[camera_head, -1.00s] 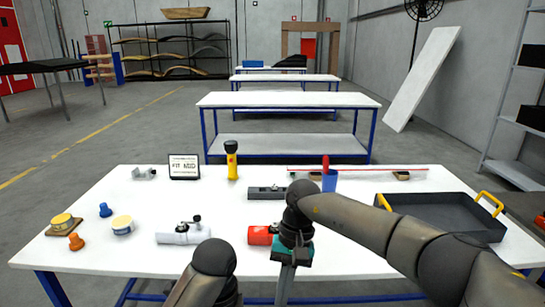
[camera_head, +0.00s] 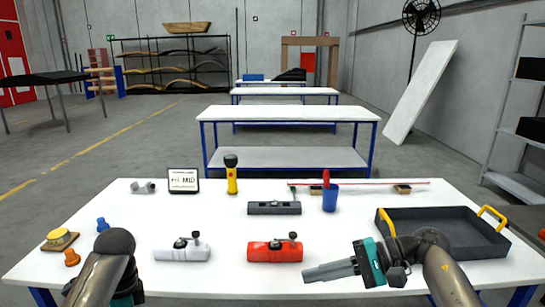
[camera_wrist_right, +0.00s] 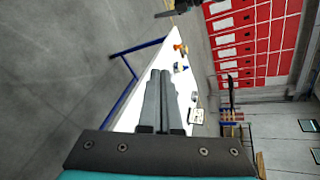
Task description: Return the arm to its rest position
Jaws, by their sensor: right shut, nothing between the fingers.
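My right gripper (camera_head: 306,273) is in the head view over the front edge of the white table, right of the red block-like part (camera_head: 275,251). Its fingers point left, are together and hold nothing. In the right wrist view the two fingers (camera_wrist_right: 163,76) lie side by side, with the table edge beyond. My left arm (camera_head: 112,262) comes in at the lower left. Its fingers are hidden below the forearm.
On the white table (camera_head: 220,225) stand a white part (camera_head: 182,250), a dark grey part (camera_head: 274,208), a yellow flashlight (camera_head: 231,175), a sign (camera_head: 183,181), a blue cup (camera_head: 330,199) and a black tray (camera_head: 450,222) with yellow handles.

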